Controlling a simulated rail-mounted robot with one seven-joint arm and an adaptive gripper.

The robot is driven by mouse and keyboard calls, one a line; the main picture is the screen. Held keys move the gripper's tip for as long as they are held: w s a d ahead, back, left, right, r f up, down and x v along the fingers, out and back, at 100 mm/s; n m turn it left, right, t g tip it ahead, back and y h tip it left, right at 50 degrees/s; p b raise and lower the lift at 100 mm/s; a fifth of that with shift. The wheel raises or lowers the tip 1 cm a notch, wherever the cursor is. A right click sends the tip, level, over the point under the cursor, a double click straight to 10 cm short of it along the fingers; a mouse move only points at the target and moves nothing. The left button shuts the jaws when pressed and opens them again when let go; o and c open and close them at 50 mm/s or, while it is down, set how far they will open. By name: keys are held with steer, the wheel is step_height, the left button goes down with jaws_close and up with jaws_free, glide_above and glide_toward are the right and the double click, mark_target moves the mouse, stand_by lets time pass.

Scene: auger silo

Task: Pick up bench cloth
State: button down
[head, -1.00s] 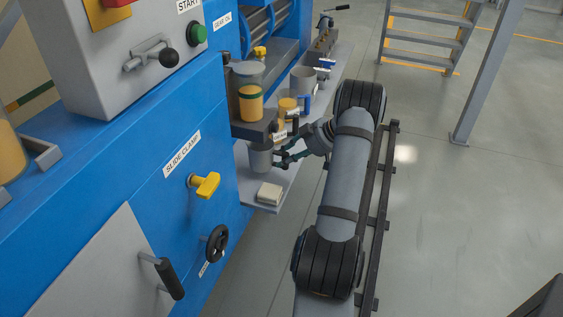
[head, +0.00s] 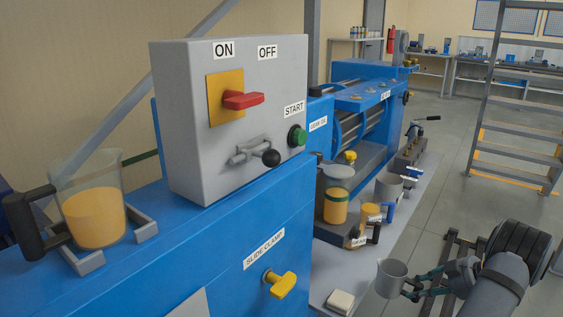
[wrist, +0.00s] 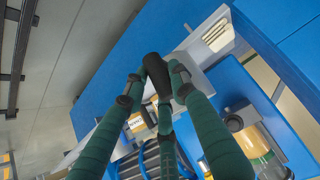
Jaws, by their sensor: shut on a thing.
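The bench cloth, a small folded cream pad (head: 340,300), lies on the near end of the grey bench shelf (head: 322,270). It also shows in the wrist view (wrist: 217,33) near the top. My gripper (head: 411,284) is to the right of the cloth and apart from it. In the wrist view my fingertips (wrist: 157,80) close around a dark piece (wrist: 156,70), which looks like that handle.
A control box (head: 232,120) and a yellow slide clamp handle (head: 281,284) are on the blue machine. Open floor lies to the right.

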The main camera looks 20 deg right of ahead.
steer(key=shift+s+d+f+m+t+h, duration=0.15)
steer(key=shift+f+m+h, duration=0.25)
steer(key=shift+m, duration=0.2)
steer(key=shift+s+d+f+m+t+h, duration=0.15)
steer(key=shift+f+m+h, duration=0.25)
steer(key=shift+m, duration=0.2)
steer(key=shift+s+a+m+h, duration=0.15)
steer(key=shift+a+m+h, duration=0.05)
steer(key=shift+m+h, duration=0.1)
steer(key=shift+s+a+r+m+h, duration=0.1)
steer(key=shift+m+h, duration=0.2)
steer(key=shift+m, duration=0.1)
steer(key=s+d+r+m+g+h, duration=0.1)
steer(key=s+d+r+m+h, duration=0.1)
steer(key=s+r+m+h, duration=0.5)
steer(key=s+d+r+m+g, duration=0.1)
steer(key=s+d+r+m, duration=0.3)
steer(key=s, duration=0.8)
steer(key=s+a+r+m+g+h, duration=0.25)
steer(key=s+a+r, duration=0.25)
steer(key=s, duration=0.4)
steer(key=s+a+r+m+g+h, duration=0.1)
steer(key=s+a+r+m+g, duration=0.3)
steer(key=s, duration=0.4)
step_height(320, 180, up, 21)
steer(key=a+t+p, duration=0.1)
steer(key=p, duration=1.9)
steer(key=shift+w+a+r+p, duration=0.2)
steer(key=shift+w+p, duration=0.05)
steer(key=shift+p, duration=0.1)
